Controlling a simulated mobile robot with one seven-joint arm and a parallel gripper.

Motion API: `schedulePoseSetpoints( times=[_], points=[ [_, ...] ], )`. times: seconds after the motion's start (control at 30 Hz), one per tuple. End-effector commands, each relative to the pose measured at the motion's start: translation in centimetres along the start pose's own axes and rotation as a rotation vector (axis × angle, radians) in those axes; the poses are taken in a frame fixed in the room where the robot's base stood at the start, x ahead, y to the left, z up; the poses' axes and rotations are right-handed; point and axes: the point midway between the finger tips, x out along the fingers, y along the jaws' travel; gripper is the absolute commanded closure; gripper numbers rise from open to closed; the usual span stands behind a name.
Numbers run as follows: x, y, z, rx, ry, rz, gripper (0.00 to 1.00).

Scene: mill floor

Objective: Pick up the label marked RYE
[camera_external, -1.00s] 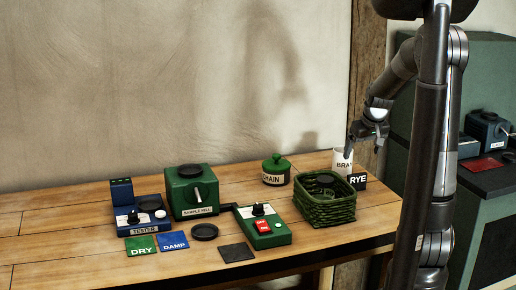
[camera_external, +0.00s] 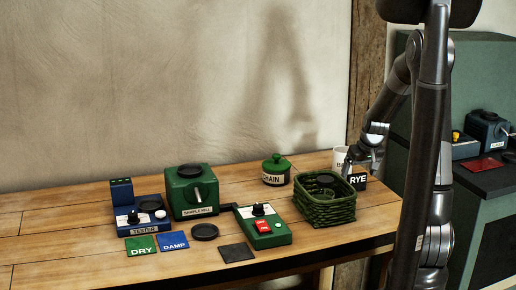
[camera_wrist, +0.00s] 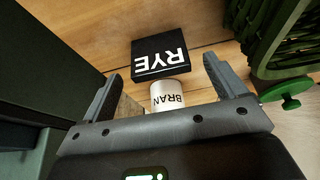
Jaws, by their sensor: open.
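The RYE label (camera_external: 358,182) is a small black block with white letters, standing on the table to the right of the green basket. In the wrist view the RYE label (camera_wrist: 158,60) is upside down, ahead of and between my fingers. My gripper (camera_external: 362,163) is just above the label in the external view and partly covers the cup behind it. The wrist view shows my gripper (camera_wrist: 162,70) open, its two fingers wide apart on either side of the label, with nothing held. Whether a finger touches the label I cannot tell.
A white BRAN cup (camera_wrist: 168,98) stands close to the label, also seen in the external view (camera_external: 339,157). The green woven basket (camera_external: 325,208) is close on the left. A green GRAIN jar (camera_external: 276,172) stands farther left. DRY (camera_external: 141,245) and DAMP (camera_external: 173,241) cards lie far left.

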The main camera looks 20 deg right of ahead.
Motion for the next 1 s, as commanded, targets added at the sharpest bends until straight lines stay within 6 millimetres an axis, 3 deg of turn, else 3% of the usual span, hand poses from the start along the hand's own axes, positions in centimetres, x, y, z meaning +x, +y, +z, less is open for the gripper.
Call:
schedulePoseSetpoints(
  times=[0.23,0.57,1.0],
  points=[
    [3.1,-0.1,0.2,0.0,-0.002,-0.001,0.11],
    [3.5,0.0,0.2,0.0,0.0,0.0,0.12],
    [3.5,0.0,0.2,0.0,0.0,0.0,0.48]
  ],
)
